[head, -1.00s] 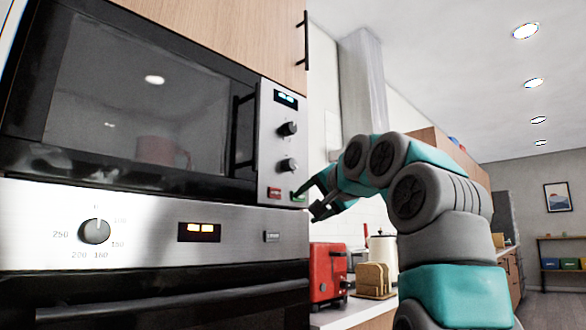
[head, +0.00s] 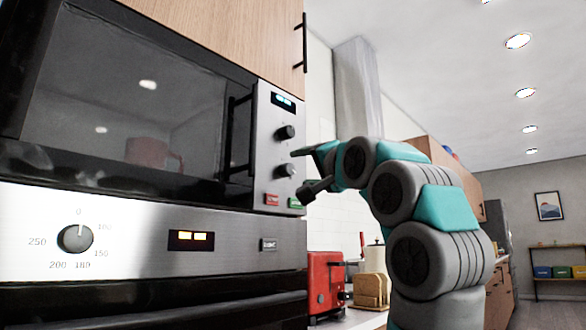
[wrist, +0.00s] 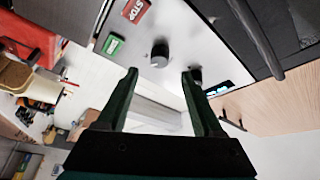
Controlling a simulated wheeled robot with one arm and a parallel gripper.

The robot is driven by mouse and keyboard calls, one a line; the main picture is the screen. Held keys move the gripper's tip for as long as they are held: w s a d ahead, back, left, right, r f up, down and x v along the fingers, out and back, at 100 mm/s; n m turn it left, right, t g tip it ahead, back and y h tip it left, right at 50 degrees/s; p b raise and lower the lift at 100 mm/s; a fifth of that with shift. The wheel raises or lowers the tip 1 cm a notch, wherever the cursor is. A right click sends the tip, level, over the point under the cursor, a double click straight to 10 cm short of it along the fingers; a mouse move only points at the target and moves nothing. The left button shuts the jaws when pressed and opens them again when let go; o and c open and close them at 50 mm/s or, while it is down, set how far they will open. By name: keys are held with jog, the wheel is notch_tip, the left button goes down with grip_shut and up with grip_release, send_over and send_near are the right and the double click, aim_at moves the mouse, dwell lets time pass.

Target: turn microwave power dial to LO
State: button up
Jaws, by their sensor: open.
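The microwave (head: 130,105) has a steel control panel with two dark round dials, an upper dial (head: 286,132) and a lower dial (head: 285,170). I cannot read which is the power dial, or their markings. My gripper (head: 301,172) is open and empty just right of the lower dial, with one finger above its height and one below. In the wrist view, the lower dial (wrist: 160,53) shows between and beyond the fingertips (wrist: 160,73). The upper dial (wrist: 196,74) is partly hidden by the right finger. Contact with either dial is not visible.
A red STOP button (head: 272,199) and a green button (head: 295,203) sit below the dials. A black door handle (head: 238,135) stands left of the panel. An oven with its own dial (head: 75,239) is below. A red toaster (head: 326,283) stands on the counter.

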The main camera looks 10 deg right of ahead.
aim_at(291, 169)
jog(key=p+x, duration=0.1)
jog(key=x, duration=0.4)
jog(key=shift+s, duration=0.1)
jog(key=shift+w+a, duration=0.1)
jog(key=shift+w, duration=0.4)
jog(key=shift+c, duration=0.2)
grip_shut()
